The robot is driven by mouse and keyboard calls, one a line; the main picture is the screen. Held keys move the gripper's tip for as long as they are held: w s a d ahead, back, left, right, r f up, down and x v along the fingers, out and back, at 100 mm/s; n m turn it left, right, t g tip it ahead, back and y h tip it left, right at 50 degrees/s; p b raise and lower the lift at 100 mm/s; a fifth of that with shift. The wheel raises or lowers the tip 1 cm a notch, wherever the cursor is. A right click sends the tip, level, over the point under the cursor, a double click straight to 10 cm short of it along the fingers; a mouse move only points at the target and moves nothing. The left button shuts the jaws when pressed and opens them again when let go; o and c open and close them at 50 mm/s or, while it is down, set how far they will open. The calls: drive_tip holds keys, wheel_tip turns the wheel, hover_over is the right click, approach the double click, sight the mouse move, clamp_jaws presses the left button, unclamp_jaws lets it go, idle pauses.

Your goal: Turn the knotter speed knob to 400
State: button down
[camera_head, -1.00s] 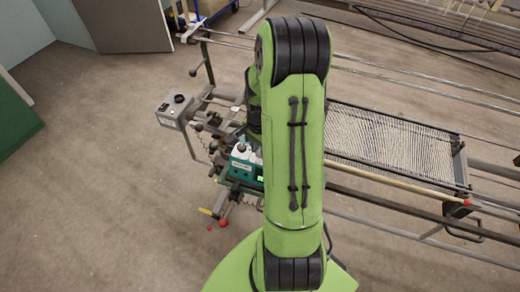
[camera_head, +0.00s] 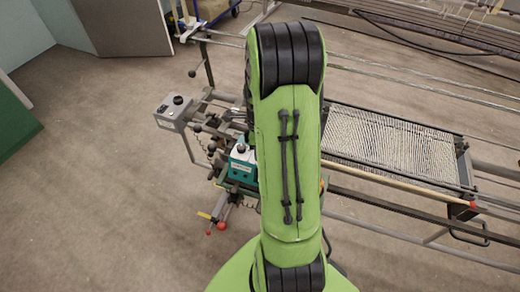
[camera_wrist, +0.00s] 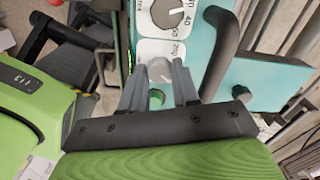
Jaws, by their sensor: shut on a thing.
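The knotter's teal unit (camera_head: 243,166) sits beside my arm in the head view, with a white top. In the wrist view its panel (camera_wrist: 205,52) fills the upper middle. A grey knob (camera_wrist: 160,69) on a white dial plate (camera_wrist: 160,47) lies between my fingertips; a number like 200 shows above it, and its pointer setting is not readable. My gripper (camera_wrist: 158,76) is shut on this knob, one finger on each side. In the head view my gripper is hidden behind my arm.
A second dial (camera_wrist: 172,12) marked 40 is just above in the wrist view. A dark bar handle (camera_wrist: 222,55) stands close to the right of my fingers. A grey control box (camera_head: 174,112) and the warp frame (camera_head: 390,147) flank the unit in the head view.

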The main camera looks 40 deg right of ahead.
drive_tip(key=shift+m, duration=1)
drive_tip(key=c, duration=0.8)
unclamp_jaws()
